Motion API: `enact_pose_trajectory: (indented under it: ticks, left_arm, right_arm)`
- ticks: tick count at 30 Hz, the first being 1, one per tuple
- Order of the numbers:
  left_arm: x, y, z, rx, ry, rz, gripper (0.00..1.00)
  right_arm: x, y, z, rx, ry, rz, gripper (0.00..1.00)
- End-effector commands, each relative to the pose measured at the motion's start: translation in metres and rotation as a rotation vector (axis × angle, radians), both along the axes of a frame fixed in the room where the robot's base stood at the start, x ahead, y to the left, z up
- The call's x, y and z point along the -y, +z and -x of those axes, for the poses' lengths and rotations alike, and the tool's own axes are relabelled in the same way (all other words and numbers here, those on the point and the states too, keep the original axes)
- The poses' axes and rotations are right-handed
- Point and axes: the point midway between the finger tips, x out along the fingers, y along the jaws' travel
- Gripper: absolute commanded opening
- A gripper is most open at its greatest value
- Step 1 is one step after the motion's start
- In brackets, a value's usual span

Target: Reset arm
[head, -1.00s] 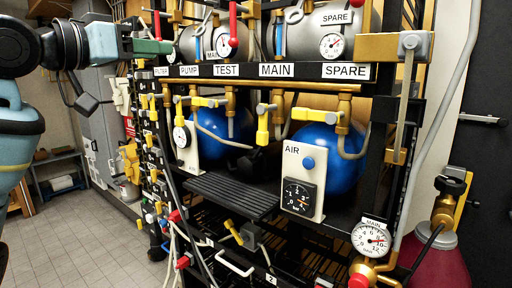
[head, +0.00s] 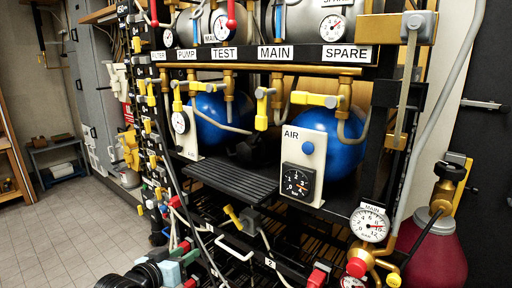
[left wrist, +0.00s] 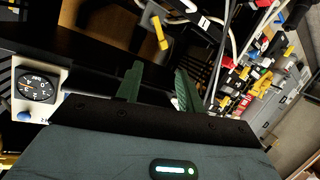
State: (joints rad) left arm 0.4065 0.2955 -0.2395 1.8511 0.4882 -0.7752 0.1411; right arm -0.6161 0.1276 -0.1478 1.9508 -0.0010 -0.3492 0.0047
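My left gripper (head: 178,264) is low at the bottom edge of the head view, in front of the lower left part of the rack (head: 318,54). Much of that arm is cut off by the frame. In the left wrist view the two green fingers of the left gripper (left wrist: 159,68) stand apart with nothing between them. A yellow-handled valve (left wrist: 159,32) shows beyond the fingertips; I cannot tell its distance. My right gripper is in neither view.
The rack carries blue tanks (head: 343,155), an AIR gauge panel (head: 304,150), a black ribbed shelf (head: 232,180) and hoses. A MAIN gauge (head: 369,224) and dark red cylinder (head: 432,250) stand at right. Tiled floor (head: 75,230) at left is clear.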

Motion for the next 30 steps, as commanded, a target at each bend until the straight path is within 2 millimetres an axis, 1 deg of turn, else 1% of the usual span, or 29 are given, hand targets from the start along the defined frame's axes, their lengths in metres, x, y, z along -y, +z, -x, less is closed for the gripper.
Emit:
enact_pose_trajectory:
  ticks: [1,2,3,5,6,8,9,11,12,14,15,17,18,21,24,27,30]
  left_arm:
    - [-0.001,-0.030,0.015,-0.029,0.012,-0.008,0.38]
    - [-0.001,-0.045,0.024,-0.041,0.020,-0.015,0.38]
    - [-0.002,-0.064,0.035,-0.056,0.030,-0.025,0.38]
    - [-0.004,-0.092,0.055,-0.079,0.045,-0.041,0.38]
    - [-0.005,-0.110,0.069,-0.093,0.054,-0.052,0.38]
    - [-0.007,-0.136,0.091,-0.118,0.066,-0.072,0.38]
    - [-0.008,-0.152,0.107,-0.133,0.073,-0.085,0.38]
    - [-0.010,-0.175,0.131,-0.158,0.083,-0.108,0.38]
    - [-0.011,-0.189,0.148,-0.174,0.090,-0.123,0.38]
    - [-0.013,-0.209,0.176,-0.197,0.098,-0.147,0.38]
    - [-0.014,-0.222,0.194,-0.213,0.101,-0.164,0.38]
    - [-0.016,-0.238,0.223,-0.238,0.106,-0.190,0.38]
    - [-0.017,-0.248,0.241,-0.254,0.108,-0.206,0.38]
    - [-0.020,-0.267,0.284,-0.286,0.109,-0.247,0.38]
    - [-0.022,-0.278,0.316,-0.310,0.108,-0.279,0.38]
    - [-0.023,-0.284,0.337,-0.325,0.105,-0.300,0.38]
    - [-0.024,-0.286,0.346,-0.332,0.104,-0.310,0.38]
  right_arm:
    - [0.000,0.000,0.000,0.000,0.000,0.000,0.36]
    - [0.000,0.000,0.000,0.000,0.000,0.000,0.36]
    - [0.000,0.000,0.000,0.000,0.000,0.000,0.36]
    - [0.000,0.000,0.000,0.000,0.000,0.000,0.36]
    - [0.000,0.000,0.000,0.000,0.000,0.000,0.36]
    - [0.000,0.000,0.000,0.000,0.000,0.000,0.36]
    - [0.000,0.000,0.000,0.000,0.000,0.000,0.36]
    - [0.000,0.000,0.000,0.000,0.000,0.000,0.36]
    - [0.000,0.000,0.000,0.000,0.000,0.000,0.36]
    - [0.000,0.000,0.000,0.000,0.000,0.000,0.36]
    - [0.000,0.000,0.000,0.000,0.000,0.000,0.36]
    - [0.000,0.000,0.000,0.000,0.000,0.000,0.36]
    - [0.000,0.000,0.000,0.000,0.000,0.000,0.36]
    - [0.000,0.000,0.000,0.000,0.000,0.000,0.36]
    - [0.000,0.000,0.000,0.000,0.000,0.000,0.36]
    - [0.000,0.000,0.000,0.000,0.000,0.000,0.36]
    - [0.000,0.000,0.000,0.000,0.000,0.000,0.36]
